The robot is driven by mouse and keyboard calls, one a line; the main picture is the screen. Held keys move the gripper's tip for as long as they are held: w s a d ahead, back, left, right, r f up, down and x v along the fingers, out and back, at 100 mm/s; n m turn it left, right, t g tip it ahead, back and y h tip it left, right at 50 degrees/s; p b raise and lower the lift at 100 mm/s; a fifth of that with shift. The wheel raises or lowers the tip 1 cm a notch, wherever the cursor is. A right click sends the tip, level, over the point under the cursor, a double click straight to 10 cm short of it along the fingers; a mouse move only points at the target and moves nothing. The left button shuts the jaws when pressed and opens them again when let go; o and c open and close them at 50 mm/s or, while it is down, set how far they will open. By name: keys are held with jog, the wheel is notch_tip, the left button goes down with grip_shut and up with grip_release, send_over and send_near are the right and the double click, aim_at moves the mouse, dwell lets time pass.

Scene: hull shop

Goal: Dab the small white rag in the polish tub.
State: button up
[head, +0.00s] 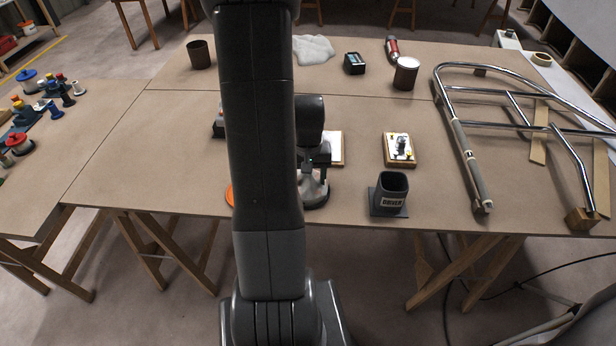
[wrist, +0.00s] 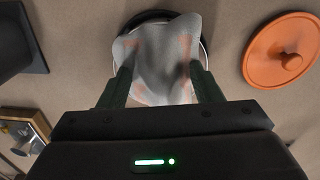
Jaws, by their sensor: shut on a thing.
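A small white rag with faint orange-pink marks (wrist: 158,58) is pinched between the fingers of my gripper (wrist: 160,88). The polish tub (wrist: 150,15) is round with a dark rim, and shows directly behind the rag in the wrist view. The rag covers most of its mouth. In the head view, my gripper (head: 316,162) points down at the tub (head: 315,204) on the table, just right of my arm. I cannot tell how deep the rag sits in the tub. An orange lid with a knob (wrist: 265,52) lies beside the tub, partly behind my arm in the head view (head: 229,194).
A grey driver holder (head: 388,196) and a small board with a metal fitting (head: 389,150) stand right of the tub. A bent chrome rail frame (head: 520,100) fills the right side. A larger white cloth (head: 313,50), meter (head: 354,64) and cans (head: 405,76) are farther back.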

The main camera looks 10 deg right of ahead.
dwell(0.5)
jog(key=shift+r+p, duration=2.6)
jog(key=shift+r, duration=0.9)
